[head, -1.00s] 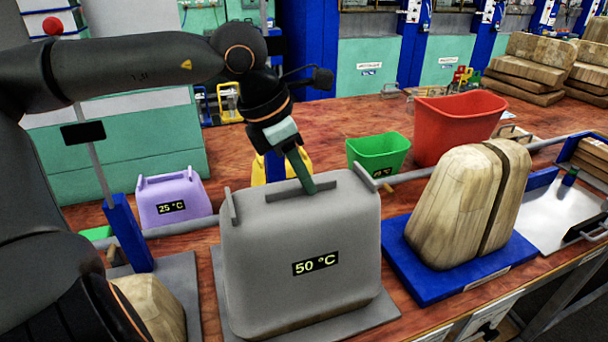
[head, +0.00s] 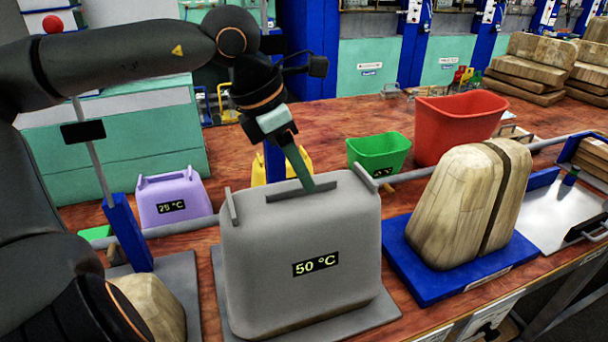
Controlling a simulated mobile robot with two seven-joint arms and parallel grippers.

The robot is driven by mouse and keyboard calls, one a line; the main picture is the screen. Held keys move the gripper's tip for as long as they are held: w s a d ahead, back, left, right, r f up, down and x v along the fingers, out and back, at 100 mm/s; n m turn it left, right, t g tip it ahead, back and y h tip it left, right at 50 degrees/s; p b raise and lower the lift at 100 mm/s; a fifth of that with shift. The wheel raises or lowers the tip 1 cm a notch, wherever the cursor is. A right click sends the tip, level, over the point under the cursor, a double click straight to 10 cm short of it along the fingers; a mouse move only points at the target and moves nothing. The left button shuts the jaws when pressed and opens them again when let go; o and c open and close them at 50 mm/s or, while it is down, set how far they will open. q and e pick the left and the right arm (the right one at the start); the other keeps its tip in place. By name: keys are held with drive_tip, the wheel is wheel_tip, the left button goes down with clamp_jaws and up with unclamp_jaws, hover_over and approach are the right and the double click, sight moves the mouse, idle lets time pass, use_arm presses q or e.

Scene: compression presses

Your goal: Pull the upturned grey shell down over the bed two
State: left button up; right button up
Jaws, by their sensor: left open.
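The grey shell (head: 270,255), marked 50 °C, is down on a grey base plate (head: 365,318) in the middle front. Its open side faces down, and wood shows in a thin strip at its lower edge. My left gripper (head: 308,182) is above the shell's top, its fingers beside the raised grey bar (head: 300,190) there. It is open; whether it touches the bar cannot be told. My right gripper is not in view.
A wooden form (head: 455,210) stands on a blue base (head: 405,255) to the right. A purple shell (head: 168,190), a green bin (head: 380,150) and a red bin (head: 455,125) stand behind. Another wooden form (head: 150,300) is at the left front, partly behind my arm.

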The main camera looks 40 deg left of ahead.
use_arm(q)
drive_tip(key=v, duration=1)
drive_tip(key=shift+s+r, duration=0.2)
drive_tip(key=shift+r, duration=0.05)
